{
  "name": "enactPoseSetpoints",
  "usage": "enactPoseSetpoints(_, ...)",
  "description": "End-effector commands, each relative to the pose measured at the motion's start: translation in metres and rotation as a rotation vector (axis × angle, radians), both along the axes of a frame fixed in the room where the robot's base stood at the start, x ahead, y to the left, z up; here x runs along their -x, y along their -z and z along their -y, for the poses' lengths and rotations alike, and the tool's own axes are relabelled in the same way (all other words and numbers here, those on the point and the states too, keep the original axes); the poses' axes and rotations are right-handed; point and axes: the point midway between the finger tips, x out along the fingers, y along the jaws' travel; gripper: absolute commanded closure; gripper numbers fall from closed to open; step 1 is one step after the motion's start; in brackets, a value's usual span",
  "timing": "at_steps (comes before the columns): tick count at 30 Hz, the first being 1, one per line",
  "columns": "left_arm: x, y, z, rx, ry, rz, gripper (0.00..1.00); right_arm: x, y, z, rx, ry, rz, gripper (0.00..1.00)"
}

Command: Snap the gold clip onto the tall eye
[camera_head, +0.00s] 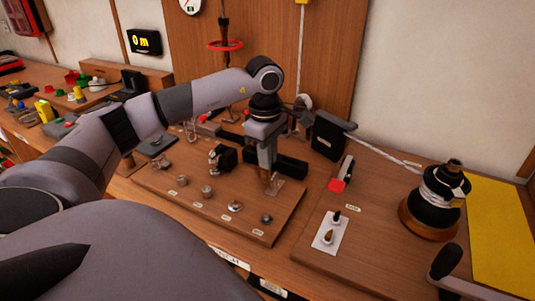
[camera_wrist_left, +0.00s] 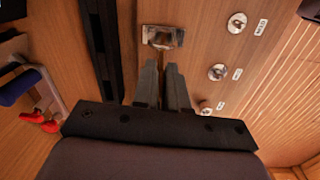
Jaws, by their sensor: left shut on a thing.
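My left gripper (camera_head: 270,180) points down over the wooden board (camera_head: 165,195), its fingertips low at a shiny metal fitting (camera_head: 285,187) near the board's right side. A small gold-brown piece, likely the gold clip (camera_head: 271,185), shows at the fingertips, and the gripper is shut on it. In the left wrist view the two fingers (camera_wrist_left: 161,66) end just short of a metal fitting (camera_wrist_left: 150,32) with a brownish piece in it. I cannot tell whether clip and fitting touch, or surely which fitting is the tall eye. My right gripper is not in view.
Several small eyes with labels, one of them here (camera_head: 235,206), line the board's front. Dark blocks (camera_head: 290,167) stand beside the gripper. A rope (camera_head: 385,155) runs to a black winch (camera_head: 432,211) at right.

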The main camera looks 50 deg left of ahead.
Motion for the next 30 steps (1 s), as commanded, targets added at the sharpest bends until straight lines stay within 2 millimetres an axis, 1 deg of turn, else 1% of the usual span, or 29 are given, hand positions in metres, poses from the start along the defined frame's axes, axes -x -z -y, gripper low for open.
enactPoseSetpoints(17, 0.000, 0.000, 0.001, 0.000, 0.000, 0.001, 1.00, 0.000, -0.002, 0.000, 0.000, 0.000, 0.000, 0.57)
enactPoseSetpoints(30, -0.004, 0.000, 0.011, 0.001, 0.001, 0.001, 1.00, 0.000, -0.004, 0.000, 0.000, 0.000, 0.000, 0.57)
